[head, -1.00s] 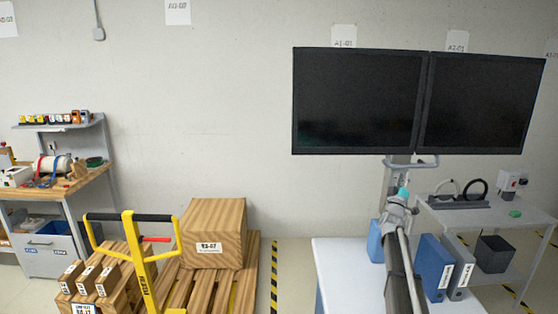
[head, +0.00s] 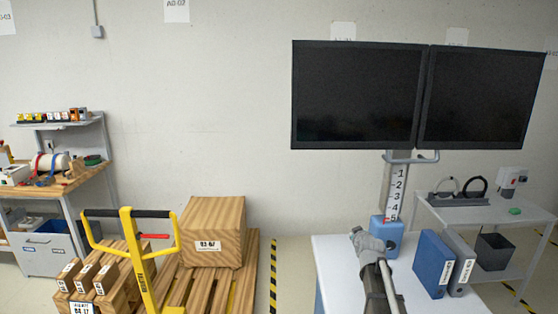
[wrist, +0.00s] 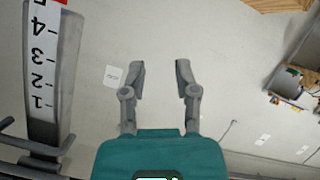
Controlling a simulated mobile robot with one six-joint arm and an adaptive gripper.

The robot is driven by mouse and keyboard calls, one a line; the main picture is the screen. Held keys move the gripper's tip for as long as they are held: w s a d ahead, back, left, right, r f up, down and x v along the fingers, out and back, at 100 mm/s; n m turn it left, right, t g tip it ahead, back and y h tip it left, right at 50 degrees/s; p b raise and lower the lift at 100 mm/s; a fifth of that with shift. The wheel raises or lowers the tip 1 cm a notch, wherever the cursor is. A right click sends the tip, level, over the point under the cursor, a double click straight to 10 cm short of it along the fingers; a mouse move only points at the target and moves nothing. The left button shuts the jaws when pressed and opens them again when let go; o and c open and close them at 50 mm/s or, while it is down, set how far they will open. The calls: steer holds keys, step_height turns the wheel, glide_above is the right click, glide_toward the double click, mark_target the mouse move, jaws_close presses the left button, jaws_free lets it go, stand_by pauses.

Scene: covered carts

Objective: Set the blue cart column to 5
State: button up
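The cart column (head: 398,185) stands at the back of a white-topped cart (head: 335,262) and carries two dark monitors (head: 357,95). Its scale reads 1 to 5 downward, with a red mark by the 5 just above the blue housing (head: 388,238). A grey handle bar (head: 425,159) crosses under the monitors. In the wrist view the scale (wrist: 42,60) appears upside down at the left, red at the top edge. My gripper (wrist: 159,66) is open and empty, its fingers apart and clear of the column. In the head view it is in front of the housing's left side.
Blue and grey binders (head: 433,263) stand on the cart right of my arm. A grey side table (head: 470,212) is behind at the right. A pallet with a wooden box (head: 213,230) and a yellow pallet truck handle (head: 130,235) are at the left.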

steer(key=s+a+f+m+g, duration=0.1)
steer(key=s+a+f+g, duration=0.2)
steer(key=s, duration=0.8)
steer(key=s+a+f+m+g+b, duration=0.1)
steer(key=s+a+f+m+g, duration=0.1)
steer(key=s+f+g, duration=0.4)
steer(key=s+a+f+m+g+y, duration=0.1)
steer(key=s+a+f+g, duration=0.3)
steer(key=s, duration=1.1)
steer(key=shift+s+a+f+m+g+b, duration=0.3)
steer(key=shift+a+b, duration=0.1)
steer(key=shift+a, duration=0.05)
